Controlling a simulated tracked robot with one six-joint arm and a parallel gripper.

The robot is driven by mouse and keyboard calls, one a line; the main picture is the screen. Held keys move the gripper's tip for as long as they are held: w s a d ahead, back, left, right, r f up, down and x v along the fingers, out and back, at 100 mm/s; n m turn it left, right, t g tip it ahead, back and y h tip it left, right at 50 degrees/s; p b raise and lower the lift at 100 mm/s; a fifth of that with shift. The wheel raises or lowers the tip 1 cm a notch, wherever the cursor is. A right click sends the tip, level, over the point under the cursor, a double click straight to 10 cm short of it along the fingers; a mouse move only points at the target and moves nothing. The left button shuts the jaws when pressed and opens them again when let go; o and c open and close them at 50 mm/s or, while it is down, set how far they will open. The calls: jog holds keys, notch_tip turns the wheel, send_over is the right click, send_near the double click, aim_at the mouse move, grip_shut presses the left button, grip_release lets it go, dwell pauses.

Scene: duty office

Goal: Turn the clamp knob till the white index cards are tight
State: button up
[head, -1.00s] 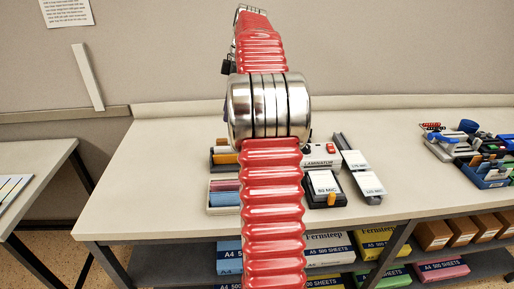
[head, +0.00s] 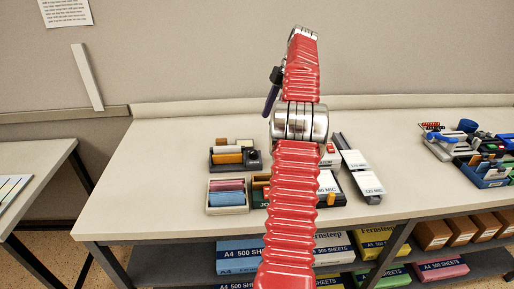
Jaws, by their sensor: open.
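A green item with partly hidden lettering (head: 259,198) lies just left of the arm and is mostly hidden. My gripper (head: 271,98) shows only in part, as a dark and purple piece left of the arm's upper end, raised in front of the wall. The rest of it is hidden behind the arm. Nothing is seen held in it.
A long grey device (head: 368,187) and a partly hidden laminator lie right. A blue bin (head: 490,178) stands far right. The bench's left part is clear.

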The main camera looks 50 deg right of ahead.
aim_at(255, 151)
jog(key=shift+f, duration=0.15)
jog(key=shift+x, duration=6.8)
jog(key=c, duration=1.1)
